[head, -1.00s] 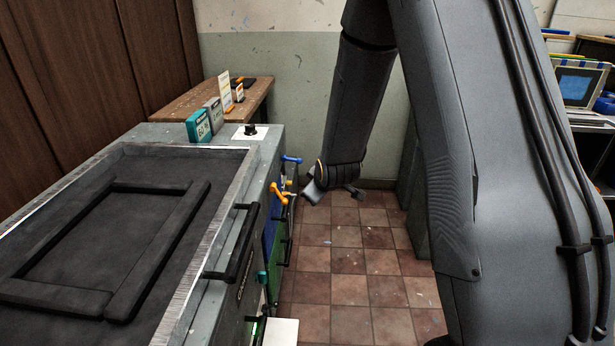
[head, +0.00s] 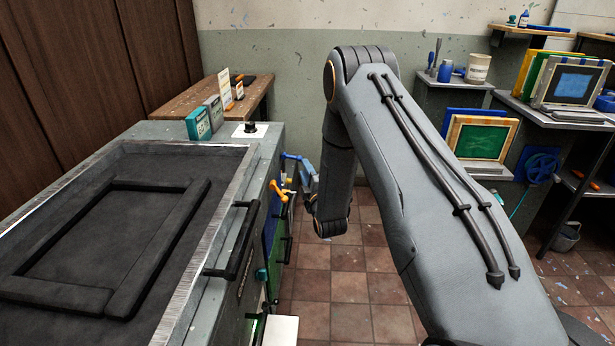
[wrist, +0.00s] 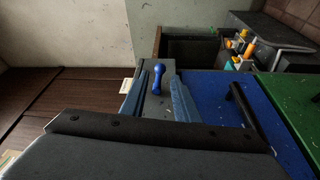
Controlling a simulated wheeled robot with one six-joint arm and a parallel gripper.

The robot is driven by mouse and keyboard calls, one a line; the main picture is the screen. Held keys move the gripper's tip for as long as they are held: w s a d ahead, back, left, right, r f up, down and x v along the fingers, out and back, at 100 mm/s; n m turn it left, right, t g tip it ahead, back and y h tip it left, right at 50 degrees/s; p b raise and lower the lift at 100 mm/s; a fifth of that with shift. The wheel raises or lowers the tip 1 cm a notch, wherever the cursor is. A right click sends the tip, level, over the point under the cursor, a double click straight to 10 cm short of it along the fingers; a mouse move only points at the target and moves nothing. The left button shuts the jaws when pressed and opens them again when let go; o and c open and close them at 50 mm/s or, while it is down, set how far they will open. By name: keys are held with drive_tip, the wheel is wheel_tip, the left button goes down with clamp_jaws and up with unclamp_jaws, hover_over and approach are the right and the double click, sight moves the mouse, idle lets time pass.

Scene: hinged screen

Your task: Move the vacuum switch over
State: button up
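A blue lever (head: 290,156) sticks out from the upper front side of the grey machine, near its far end. An orange lever (head: 278,191) is below and nearer. No label is readable to tell which is the vacuum switch. My gripper (head: 306,178) is beside the blue lever at the machine's side, partly hidden by my arm. In the wrist view, my gripper (wrist: 159,100) has its two blue-grey fingers apart, with the blue lever (wrist: 156,80) showing upright in the gap between them. I see no clear contact.
The machine's recessed top holds a dark frame (head: 150,270). A black handle (head: 234,240) juts from its side. A black knob (head: 251,128) sits on the top corner. Tiled floor (head: 335,285) is open on the right. A blue panel (wrist: 215,100) lies beside the fingers.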

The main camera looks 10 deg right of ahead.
drive_tip(key=w+b, duration=0.3)
drive_tip(key=w, duration=0.2)
drive_tip(key=shift+w+a+r, duration=0.1)
drive_tip(key=shift+w, duration=0.3)
drive_tip(key=c, duration=0.6)
drive_tip(key=shift+o, duration=0.2)
drive_tip(key=f+m, duration=0.1)
drive_tip(key=m, duration=0.1)
drive_tip(key=a+f+m+t+h, duration=0.1)
drive_tip(key=m, duration=0.1)
drive_tip(key=f+m, duration=0.1)
drive_tip(key=m, duration=0.1)
drive_tip(key=shift+w+a+t, duration=0.2)
drive_tip(key=shift+t, duration=0.2)
drive_tip(key=o, duration=0.9)
drive_tip(key=shift+m, duration=0.3)
drive_tip(key=shift+c, duration=0.2)
